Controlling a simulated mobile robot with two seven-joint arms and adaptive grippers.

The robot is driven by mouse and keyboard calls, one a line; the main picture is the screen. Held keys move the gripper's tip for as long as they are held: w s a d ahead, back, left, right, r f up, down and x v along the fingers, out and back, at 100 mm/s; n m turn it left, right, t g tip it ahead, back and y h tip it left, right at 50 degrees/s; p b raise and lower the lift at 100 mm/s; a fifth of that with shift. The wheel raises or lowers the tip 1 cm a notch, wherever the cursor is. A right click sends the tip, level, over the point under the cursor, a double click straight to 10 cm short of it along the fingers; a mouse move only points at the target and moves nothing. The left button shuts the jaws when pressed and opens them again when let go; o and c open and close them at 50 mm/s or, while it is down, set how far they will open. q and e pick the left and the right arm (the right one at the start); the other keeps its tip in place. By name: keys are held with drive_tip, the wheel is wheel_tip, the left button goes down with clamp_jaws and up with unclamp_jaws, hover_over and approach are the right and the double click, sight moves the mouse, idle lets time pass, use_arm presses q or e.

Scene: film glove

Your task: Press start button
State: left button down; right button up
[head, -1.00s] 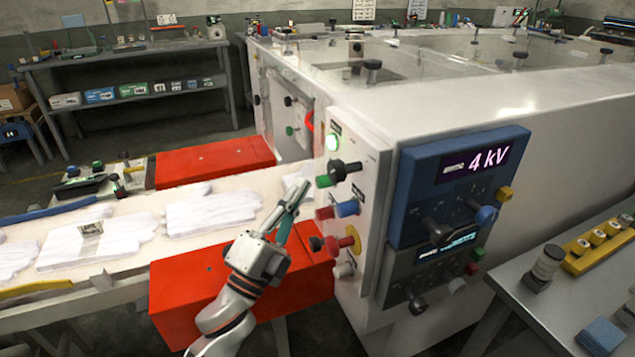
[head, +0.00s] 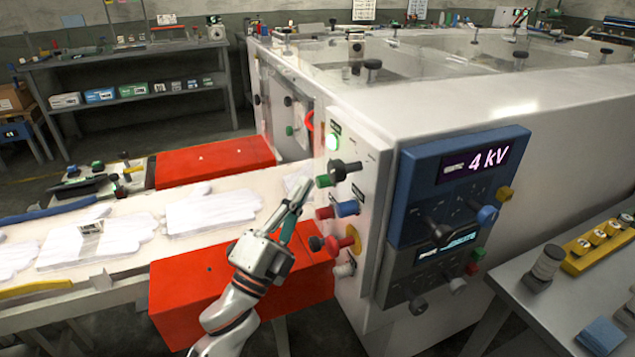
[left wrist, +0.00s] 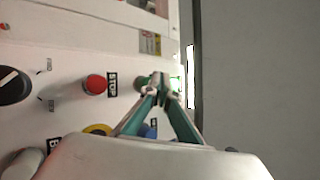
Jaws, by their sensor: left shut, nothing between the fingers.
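My right gripper is not in view.
Close below are a red button (head: 325,212), a blue button (head: 347,208), a yellow-and-red knob (head: 345,240) and a black knob (head: 316,243). A black-handled knob (head: 345,168) sits just above. A conveyor with white gloves (head: 213,212) and a red box (head: 190,300) lie left.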

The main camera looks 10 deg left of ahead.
use_arm(q)
drive_tip(key=shift+d, duration=0.1)
idle(0.5)
drive_tip(key=shift+w+d, duration=0.25)
drive_tip(key=shift+d, duration=0.05)
idle(0.3)
idle(0.4)
drive_tip(key=shift+s+a, duration=0.45)
drive_tip(key=shift+a, duration=0.25)
drive_tip(key=shift+s+a, duration=0.1)
drive_tip(key=s+a, duration=0.1)
drive_tip(key=a, duration=0.1)
drive_tip(key=s+a+p, duration=0.1)
drive_tip(key=a, duration=0.1)
drive_tip(key=shift+s, duration=0.35)
